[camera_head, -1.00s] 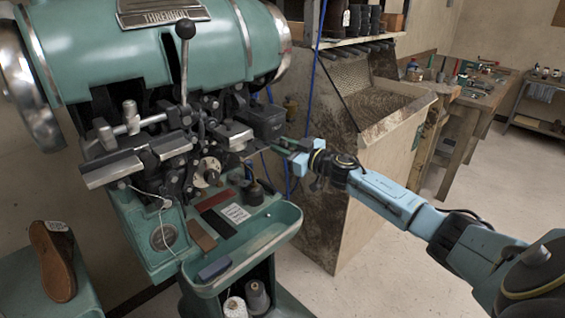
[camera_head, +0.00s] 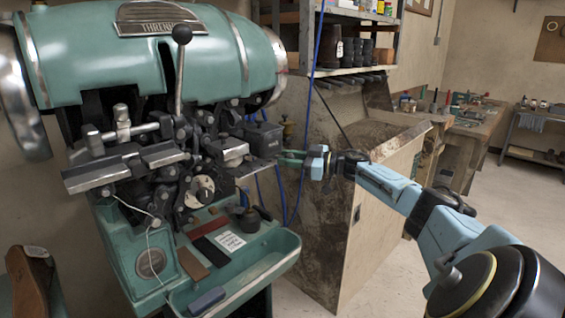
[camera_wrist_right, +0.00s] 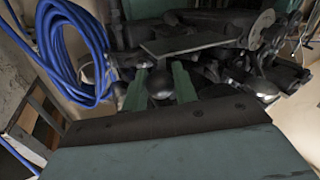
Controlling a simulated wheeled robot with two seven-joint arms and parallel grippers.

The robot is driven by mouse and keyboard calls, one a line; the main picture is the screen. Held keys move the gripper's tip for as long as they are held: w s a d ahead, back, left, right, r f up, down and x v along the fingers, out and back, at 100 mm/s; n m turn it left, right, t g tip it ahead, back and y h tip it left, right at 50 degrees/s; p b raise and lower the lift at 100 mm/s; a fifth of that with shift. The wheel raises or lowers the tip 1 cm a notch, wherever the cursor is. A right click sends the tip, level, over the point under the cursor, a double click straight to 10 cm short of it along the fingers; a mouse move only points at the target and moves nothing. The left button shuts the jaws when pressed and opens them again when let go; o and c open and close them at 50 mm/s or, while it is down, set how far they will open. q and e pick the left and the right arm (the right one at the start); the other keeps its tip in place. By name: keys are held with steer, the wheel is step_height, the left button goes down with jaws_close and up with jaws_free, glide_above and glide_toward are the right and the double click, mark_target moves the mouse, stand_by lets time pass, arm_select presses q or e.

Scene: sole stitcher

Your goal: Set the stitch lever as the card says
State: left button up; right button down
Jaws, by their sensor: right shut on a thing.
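The green stitching machine (camera_head: 160,55) fills the left of the head view. A tall lever with a black ball knob (camera_head: 182,34) stands upright at its front. A white printed card (camera_head: 230,241) lies in the machine's tray; its text is too small to read. My right gripper (camera_head: 281,158) is at the machine's right side, beside a dark box (camera_head: 262,140). In the right wrist view, its green fingers are closed around a dark ball knob (camera_wrist_right: 160,84), seemingly a lever's end. The rest of that lever is hidden. My left gripper is out of view.
The green tray (camera_head: 262,262) juts out below, holding a blue-grey block (camera_head: 207,300). A blue cable (camera_head: 312,90) hangs near my right gripper. A worn wooden cabinet (camera_head: 325,240) stands close behind my right arm.

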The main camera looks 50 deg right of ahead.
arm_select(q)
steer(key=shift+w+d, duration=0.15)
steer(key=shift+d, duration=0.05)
arm_select(e)
steer(key=shift+d+r, duration=0.1)
steer(key=c, duration=1.1)
jaws_free()
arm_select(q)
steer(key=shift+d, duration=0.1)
arm_select(e)
steer(key=shift+s+d, duration=0.25)
steer(key=shift+s, duration=0.25)
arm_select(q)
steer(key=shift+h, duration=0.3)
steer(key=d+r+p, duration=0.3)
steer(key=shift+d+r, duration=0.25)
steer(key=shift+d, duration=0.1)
arm_select(e)
steer(key=v, duration=1.2)
steer(key=shift+s, duration=0.1)
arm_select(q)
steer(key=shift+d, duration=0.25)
